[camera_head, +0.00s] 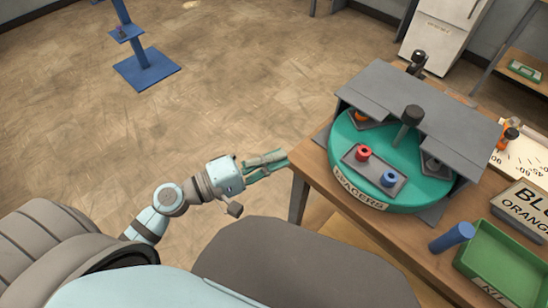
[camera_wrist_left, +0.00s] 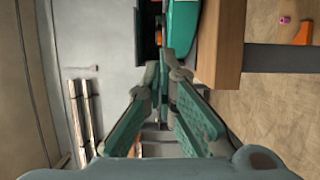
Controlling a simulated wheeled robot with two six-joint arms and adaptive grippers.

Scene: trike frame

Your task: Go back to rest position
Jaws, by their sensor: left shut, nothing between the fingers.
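My left gripper (camera_head: 283,156) is in the middle of the head view, its green fingers pointing right towards the near left corner of the wooden table (camera_head: 312,171). In the left wrist view the fingers (camera_wrist_left: 163,72) come together at their tips, shut and empty. The table edge (camera_wrist_left: 231,45) shows to the right of the fingers there. My right gripper is in neither view.
A green turntable (camera_head: 343,124) marked SPACERS carries red and blue spacers under a grey cover (camera_head: 420,95). A green kit tray (camera_head: 500,262) and a blue cylinder (camera_head: 452,237) are on the table's right. Open floor (camera_head: 110,135) lies left of the table.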

